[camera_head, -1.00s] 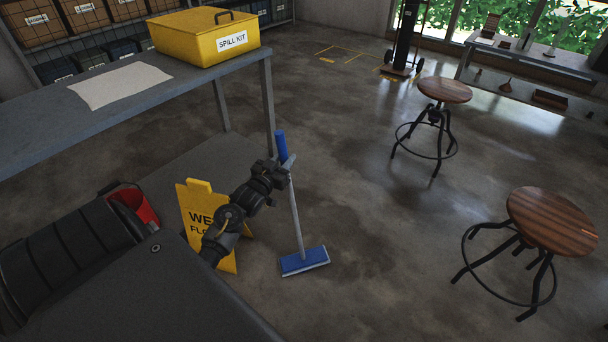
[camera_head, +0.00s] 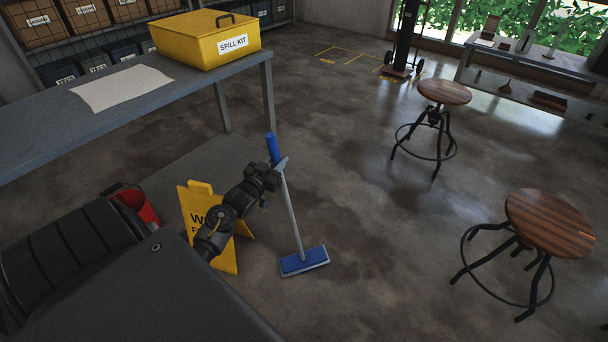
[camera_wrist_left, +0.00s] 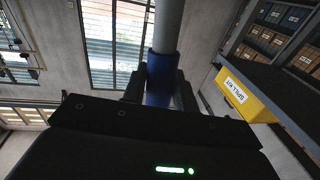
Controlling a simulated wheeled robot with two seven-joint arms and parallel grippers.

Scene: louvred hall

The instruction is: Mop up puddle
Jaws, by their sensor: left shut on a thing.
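The mop has a pale pole with a blue grip (camera_head: 272,147) and a flat blue head (camera_head: 304,262). The head rests on the concrete floor, and the pole leans left toward my arm. My left gripper (camera_head: 277,172) is shut on the pole near its upper end. In the left wrist view the pole (camera_wrist_left: 168,28) and a blue sleeve (camera_wrist_left: 161,75) stand between the fingers. Dark, wet-looking patches (camera_head: 365,255) lie on the floor to the right of the mop head; I cannot tell the puddle's exact outline. My right gripper is out of view.
A grey table (camera_head: 170,95) bears a yellow spill kit (camera_head: 204,40) and a pale cloth (camera_head: 122,87). Two stools (camera_head: 444,92) (camera_head: 550,222) stand right; floor between is open.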

